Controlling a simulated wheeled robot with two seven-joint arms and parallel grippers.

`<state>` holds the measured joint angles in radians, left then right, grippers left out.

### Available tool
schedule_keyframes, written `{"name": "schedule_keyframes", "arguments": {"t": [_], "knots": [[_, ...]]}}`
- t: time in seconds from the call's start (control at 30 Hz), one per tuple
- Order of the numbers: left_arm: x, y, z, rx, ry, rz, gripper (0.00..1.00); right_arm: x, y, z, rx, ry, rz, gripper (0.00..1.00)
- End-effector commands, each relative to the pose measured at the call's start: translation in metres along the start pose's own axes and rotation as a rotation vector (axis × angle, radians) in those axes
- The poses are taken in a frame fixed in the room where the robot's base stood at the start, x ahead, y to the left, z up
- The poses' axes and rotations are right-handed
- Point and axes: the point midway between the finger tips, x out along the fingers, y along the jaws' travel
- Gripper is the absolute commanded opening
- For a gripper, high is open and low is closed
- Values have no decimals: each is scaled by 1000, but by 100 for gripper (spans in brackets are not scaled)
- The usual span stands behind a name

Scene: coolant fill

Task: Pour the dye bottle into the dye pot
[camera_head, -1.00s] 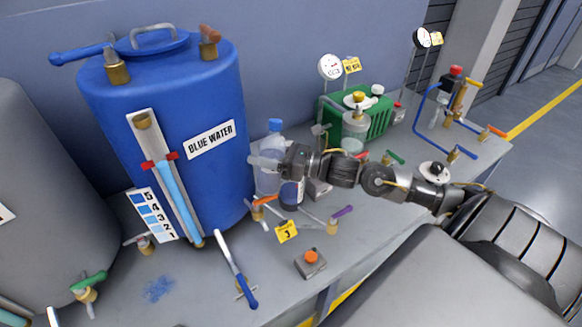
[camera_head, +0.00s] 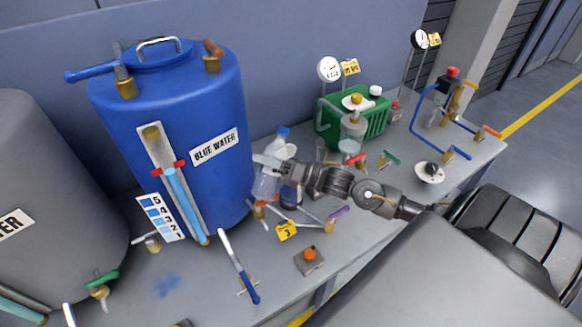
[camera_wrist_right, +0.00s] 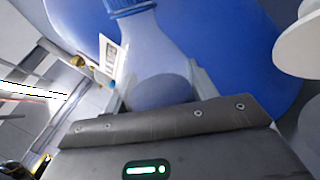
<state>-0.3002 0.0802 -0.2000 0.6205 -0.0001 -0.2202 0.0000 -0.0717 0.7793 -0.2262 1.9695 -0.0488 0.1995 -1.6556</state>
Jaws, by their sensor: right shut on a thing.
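A clear bottle with a blue cap (camera_head: 265,186) is in my right gripper (camera_head: 268,164), beside the blue tank. It leans with its cap to the right. In the right wrist view the bottle (camera_wrist_right: 158,50) stands between the fingers, its blue cap at the top edge. I cannot tell which vessel is the dye pot. My left gripper is not in view.
The blue tank (camera_head: 215,105) labelled BLUE WATER stands close on the left. Valves with coloured handles (camera_head: 338,213), a lever with a blue grip (camera_head: 240,268) and an orange button box (camera_head: 309,260) are in front. A green machine (camera_head: 375,119) stands behind right.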

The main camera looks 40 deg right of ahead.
Motion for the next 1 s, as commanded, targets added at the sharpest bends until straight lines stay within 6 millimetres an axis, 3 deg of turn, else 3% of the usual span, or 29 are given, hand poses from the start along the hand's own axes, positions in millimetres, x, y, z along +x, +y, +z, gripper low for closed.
{"name": "schedule_keyframes", "arguments": {"t": [1.0], "knots": [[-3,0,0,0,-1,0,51,-1,-3,-8,104,-31,2,20]]}}
